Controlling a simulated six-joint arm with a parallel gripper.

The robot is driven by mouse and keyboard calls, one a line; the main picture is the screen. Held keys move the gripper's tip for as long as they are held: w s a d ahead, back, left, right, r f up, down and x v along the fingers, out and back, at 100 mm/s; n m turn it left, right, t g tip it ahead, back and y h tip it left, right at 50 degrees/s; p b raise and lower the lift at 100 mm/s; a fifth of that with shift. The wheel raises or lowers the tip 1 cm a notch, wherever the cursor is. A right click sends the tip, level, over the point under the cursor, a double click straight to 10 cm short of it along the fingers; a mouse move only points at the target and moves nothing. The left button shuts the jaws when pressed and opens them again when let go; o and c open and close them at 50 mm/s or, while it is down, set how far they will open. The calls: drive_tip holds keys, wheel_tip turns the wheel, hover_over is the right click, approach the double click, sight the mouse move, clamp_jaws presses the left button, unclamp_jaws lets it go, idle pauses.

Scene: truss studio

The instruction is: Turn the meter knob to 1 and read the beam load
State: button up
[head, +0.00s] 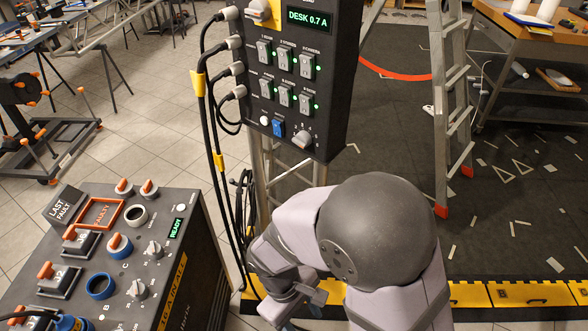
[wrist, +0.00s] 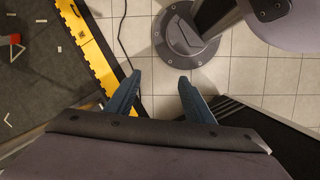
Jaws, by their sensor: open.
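The dark power panel (head: 300,75) stands upright at top centre in the head view. Its green display (head: 308,20) reads "DESK 0.7 A". A small grey rotary knob (head: 302,139), probably the meter knob, sits at its lower right with small marks around it. I cannot tell which mark it points to. My gripper (wrist: 160,78) is open and empty in the wrist view, its two blue fingers apart above the tiled floor. In the head view my wrist is low, below the panel and well apart from the knob. The panel is not seen in the wrist view.
A slanted console (head: 130,240) with knobs, orange-capped switches and a "READY" display stands at left. Black cables (head: 212,130) hang from the panel's left side. A ladder (head: 450,100) stands at right. A yellow floor edge (head: 480,295) borders the dark mat.

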drive_tip(key=w+a+f+n+t+h+b, duration=0.1)
drive_tip(key=w+a+f+n+t+h, duration=0.15)
drive_tip(key=w+a, duration=0.3)
drive_tip(key=m+t+h, duration=0.6)
drive_tip(key=m+t, duration=0.7)
drive_tip(key=m, duration=0.4)
approach(298, 144)
drive_tip(key=w, duration=0.1)
drive_tip(key=shift+d+r+m, duration=0.1)
drive_tip(key=shift+d+m, duration=0.25)
drive_tip(key=shift+d, duration=0.05)
drive_tip(key=shift+w, duration=0.1)
drive_tip(key=p+x, duration=0.2)
drive_tip(key=x, duration=0.4)
drive_tip(key=shift+w+d, duration=0.4)
drive_tip(key=shift+w, duration=0.15)
